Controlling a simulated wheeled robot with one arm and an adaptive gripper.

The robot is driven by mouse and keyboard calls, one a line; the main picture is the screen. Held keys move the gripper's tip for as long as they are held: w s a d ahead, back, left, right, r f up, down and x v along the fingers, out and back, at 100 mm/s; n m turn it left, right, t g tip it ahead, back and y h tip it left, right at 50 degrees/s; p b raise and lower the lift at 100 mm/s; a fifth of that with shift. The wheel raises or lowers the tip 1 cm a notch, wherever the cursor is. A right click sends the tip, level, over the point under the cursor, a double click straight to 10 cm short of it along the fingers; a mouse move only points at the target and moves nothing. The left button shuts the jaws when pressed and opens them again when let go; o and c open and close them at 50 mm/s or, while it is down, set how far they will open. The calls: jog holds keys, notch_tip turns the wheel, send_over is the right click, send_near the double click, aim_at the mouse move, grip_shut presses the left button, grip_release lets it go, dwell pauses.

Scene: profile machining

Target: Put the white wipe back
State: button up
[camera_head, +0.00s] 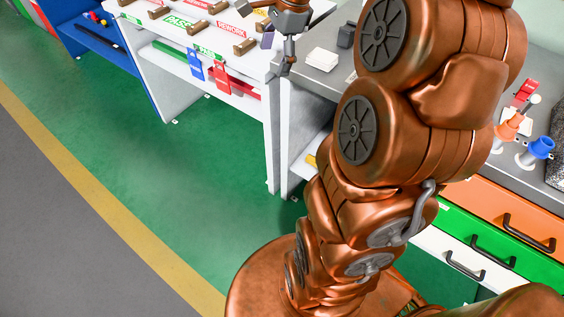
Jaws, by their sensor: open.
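A white folded or stacked piece (322,59), which looks like the white wipe, lies on the grey worktop just right of my gripper. A smaller white piece (351,77) lies nearer, partly hidden by my arm; I cannot tell what it is. My gripper (284,62) points down at the left end of the grey worktop, beside the white shelf unit. It is open, and I see nothing held in it. The gripper and the white piece look apart in the picture, though depth is hard to judge.
The white shelf unit (270,137) holds brown blocks, PASS and REWORK labels, and blue (195,68) and red (222,79) tags. A dark grey block (346,35) stands behind the white piece. Orange, green and white drawers (462,252) are at right. The green floor (130,140) is clear.

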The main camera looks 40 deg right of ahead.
jog(key=s+a+f+n+g, duration=0.1)
jog(key=s+a+f+n, duration=0.1)
jog(key=s+a+n, duration=0.45)
jog(key=s+a+f+n+g+h, duration=0.1)
jog(key=s+a+f+n, duration=0.2)
jog(key=s+a+n, duration=0.2)
jog(key=s+a+f+n+g+h, duration=0.1)
jog(key=s+a+f+n, duration=0.3)
jog(key=s+n, duration=0.5)
jog(key=s+a, duration=0.1)
jog(key=s, duration=0.3)
jog(key=shift+a+f+g, duration=0.15)
jog(key=shift+f+g, duration=0.1)
jog(key=shift+g, duration=0.15)
notch_tip(320, 180, up, 3)
jog(key=p, duration=0.3)
